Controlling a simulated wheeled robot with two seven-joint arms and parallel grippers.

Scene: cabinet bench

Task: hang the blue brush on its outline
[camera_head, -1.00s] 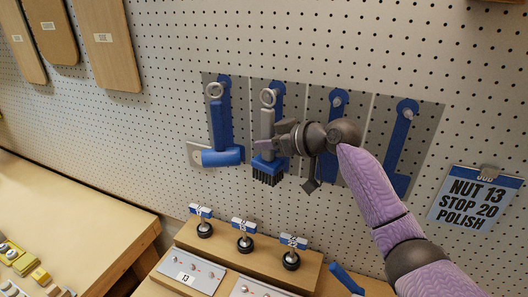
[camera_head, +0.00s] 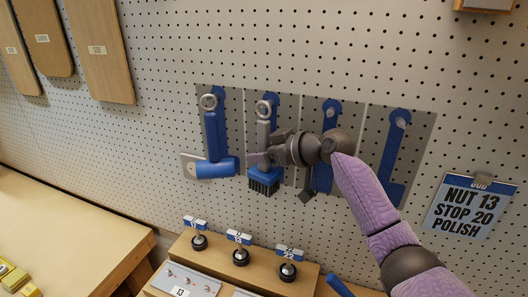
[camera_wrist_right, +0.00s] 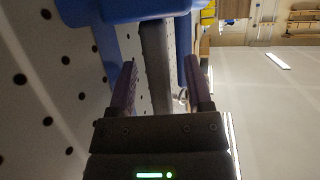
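The blue brush (camera_head: 262,174) is upright against the pegboard, over the second blue outline (camera_head: 275,103) from the left. It has a grey handle with a ring (camera_head: 263,108) on top, a blue head and dark bristles below. The ring lies over the top of that outline; the peg inside it is too small to make out. My right gripper (camera_head: 268,157) is at the lower handle, just above the head. In the wrist view, the fingers of this gripper (camera_wrist_right: 160,88) stand on both sides of the grey handle (camera_wrist_right: 156,65), with gaps visible. My left gripper is not in view.
A blue-handled tool (camera_head: 212,135) hangs over the outline to the left. Two bare outlines with pegs (camera_head: 331,112) (camera_head: 398,125) are at the right, partly behind my arm. A sign (camera_head: 470,205) hangs further right. A wooden stand (camera_head: 245,262) with several knobs is below.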

